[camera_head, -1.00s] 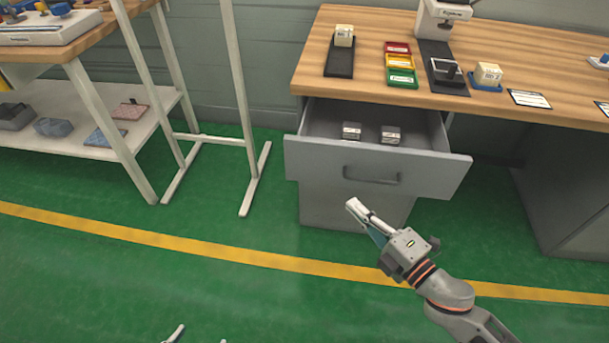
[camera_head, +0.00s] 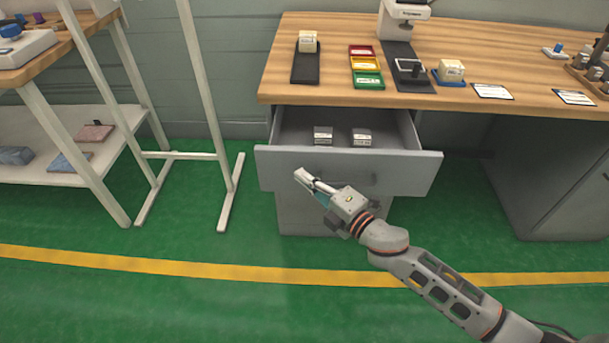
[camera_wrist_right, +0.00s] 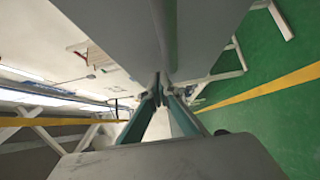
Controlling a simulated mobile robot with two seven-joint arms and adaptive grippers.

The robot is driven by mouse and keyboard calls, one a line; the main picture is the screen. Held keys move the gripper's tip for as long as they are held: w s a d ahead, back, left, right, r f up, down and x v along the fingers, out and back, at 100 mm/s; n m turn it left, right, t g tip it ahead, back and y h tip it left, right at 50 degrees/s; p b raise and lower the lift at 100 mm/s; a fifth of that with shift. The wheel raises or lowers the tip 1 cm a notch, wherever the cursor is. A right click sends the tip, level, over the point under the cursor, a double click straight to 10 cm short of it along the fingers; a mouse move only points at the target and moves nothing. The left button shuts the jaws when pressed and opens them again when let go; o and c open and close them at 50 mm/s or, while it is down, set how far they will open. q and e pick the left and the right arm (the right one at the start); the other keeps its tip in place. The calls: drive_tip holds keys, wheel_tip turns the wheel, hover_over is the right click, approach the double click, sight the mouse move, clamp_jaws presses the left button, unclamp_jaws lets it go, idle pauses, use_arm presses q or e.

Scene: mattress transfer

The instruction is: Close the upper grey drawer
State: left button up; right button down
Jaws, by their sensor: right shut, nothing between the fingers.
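The upper grey drawer (camera_head: 408,176) is pulled out below the wooden benchtop in the head view. Two small light boxes (camera_head: 323,134) (camera_head: 362,137) sit inside it. Its handle is partly hidden behind my right gripper. My right gripper (camera_head: 302,178) is shut and empty, in front of the drawer front, left of its middle. I cannot tell whether it touches. In the right wrist view, its closed fingers (camera_wrist_right: 160,92) point at a large grey surface (camera_wrist_right: 105,28) that looks like the drawer front. My left gripper is out of view.
The wooden bench (camera_head: 300,80) carries a black tray, coloured bins and a device. A white-legged rack (camera_head: 200,90) stands left of the drawer, with a shelf table (camera_head: 40,130) beyond it. Green floor in front of the drawer is clear.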

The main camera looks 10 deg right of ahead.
drive_tip(key=shift+w+d, duration=0.1)
drive_tip(key=shift+w, duration=0.3)
drive_tip(key=shift+w, duration=0.1)
